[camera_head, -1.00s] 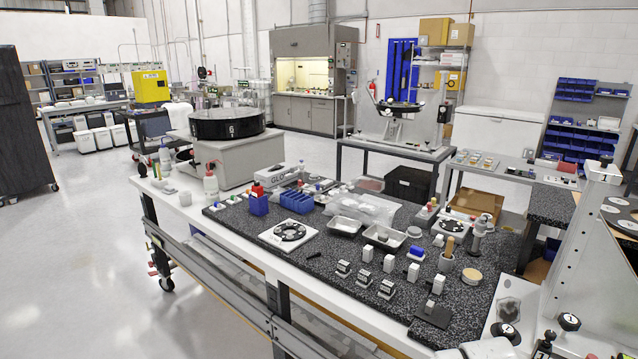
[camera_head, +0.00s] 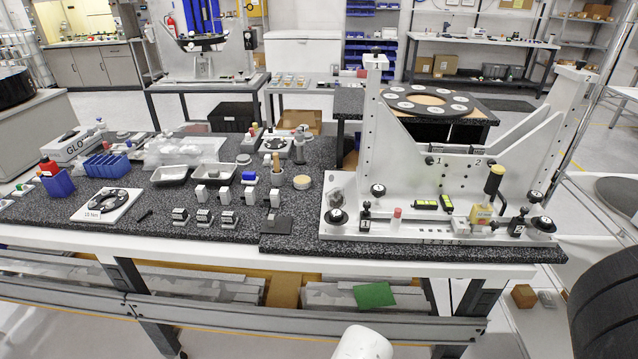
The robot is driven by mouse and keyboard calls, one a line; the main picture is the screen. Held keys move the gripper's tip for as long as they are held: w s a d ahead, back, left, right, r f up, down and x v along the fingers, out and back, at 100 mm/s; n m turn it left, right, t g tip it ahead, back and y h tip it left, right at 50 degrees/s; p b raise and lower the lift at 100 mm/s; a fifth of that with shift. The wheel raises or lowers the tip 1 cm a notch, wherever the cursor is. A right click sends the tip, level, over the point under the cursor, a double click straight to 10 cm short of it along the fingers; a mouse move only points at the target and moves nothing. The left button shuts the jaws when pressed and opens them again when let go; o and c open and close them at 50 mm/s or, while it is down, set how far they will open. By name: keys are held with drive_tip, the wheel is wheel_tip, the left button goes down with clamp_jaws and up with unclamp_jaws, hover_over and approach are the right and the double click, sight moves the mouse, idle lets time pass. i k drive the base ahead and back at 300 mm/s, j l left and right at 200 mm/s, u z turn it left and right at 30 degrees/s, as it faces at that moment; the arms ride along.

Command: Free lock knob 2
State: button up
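A small black knob (camera_head: 491,162) sits by the mark 2, and a similar knob (camera_head: 429,161) by the mark 1. Larger round black knobs stand low at the left (camera_head: 337,216) and right (camera_head: 543,224). A black upright piece (camera_head: 517,222) also bears a 2. I cannot tell which is lock knob 2, or whether it is locked. My gripper is not in view.
A yellow tool with a black handle (camera_head: 487,200) stands on the fixture base. The speckled bench mat (camera_head: 140,222) holds trays, blue bins and several small blocks left of the fixture. A large dark rounded object (camera_head: 610,305) fills the lower right. Floor shows in front of the bench.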

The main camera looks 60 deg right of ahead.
sight(544, 225)
drive_tip(key=z, duration=2.45)
drive_tip(key=k+l, duration=0.05)
